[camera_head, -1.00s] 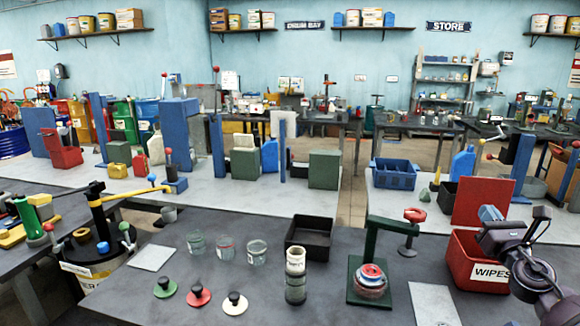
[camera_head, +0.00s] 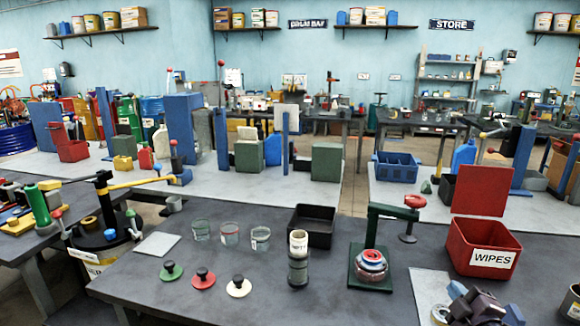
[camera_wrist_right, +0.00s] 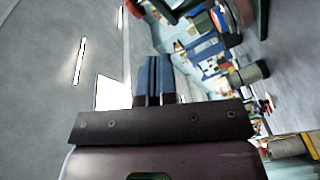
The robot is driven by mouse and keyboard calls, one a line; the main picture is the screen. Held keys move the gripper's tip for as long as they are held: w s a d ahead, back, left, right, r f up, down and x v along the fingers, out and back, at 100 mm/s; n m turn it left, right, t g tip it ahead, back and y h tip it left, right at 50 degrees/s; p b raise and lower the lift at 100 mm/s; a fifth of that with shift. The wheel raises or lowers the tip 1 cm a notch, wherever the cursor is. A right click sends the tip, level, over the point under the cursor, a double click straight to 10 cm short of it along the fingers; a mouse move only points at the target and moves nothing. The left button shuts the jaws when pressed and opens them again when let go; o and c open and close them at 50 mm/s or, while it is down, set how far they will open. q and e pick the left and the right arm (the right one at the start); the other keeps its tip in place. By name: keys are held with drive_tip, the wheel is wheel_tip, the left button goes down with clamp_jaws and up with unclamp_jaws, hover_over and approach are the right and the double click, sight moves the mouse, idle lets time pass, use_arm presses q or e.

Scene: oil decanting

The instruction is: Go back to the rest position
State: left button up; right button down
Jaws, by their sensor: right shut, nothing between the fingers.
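My right gripper (camera_head: 457,291) shows at the bottom right edge of the head view, only partly in frame, above the near bench and a pale grey pad (camera_head: 426,288). In the right wrist view its two blue fingers (camera_wrist_right: 153,78) are together with nothing between them. It is apart from the red wipes bin (camera_head: 483,245), which stands open with its lid up behind it. My left gripper is not in view.
A yellow-handled drum (camera_head: 100,255) stands at left.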

use_arm(q)
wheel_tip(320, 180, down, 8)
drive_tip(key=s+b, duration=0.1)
drive_tip(key=b, duration=0.5)
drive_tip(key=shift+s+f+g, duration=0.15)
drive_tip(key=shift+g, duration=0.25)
use_arm(e)
drive_tip(key=s+a+f+m+g, duration=0.2)
drive_tip(key=s+a+f+m, duration=0.1)
drive_tip(key=s+f, duration=0.5)
drive_tip(key=s+a+f+m+g, duration=0.2)
drive_tip(key=s+a+f+m, duration=0.1)
drive_tip(key=s+f, duration=0.6)
drive_tip(key=s+a+f+m+g, duration=0.2)
drive_tip(key=s+f+m, duration=0.3)
drive_tip(key=s+f, duration=0.4)
wheel_tip(320, 180, down, 3)
drive_tip(key=shift+s+a+g, duration=0.15)
drive_tip(key=shift+a+g, duration=0.25)
drive_tip(key=shift+a, duration=0.3)
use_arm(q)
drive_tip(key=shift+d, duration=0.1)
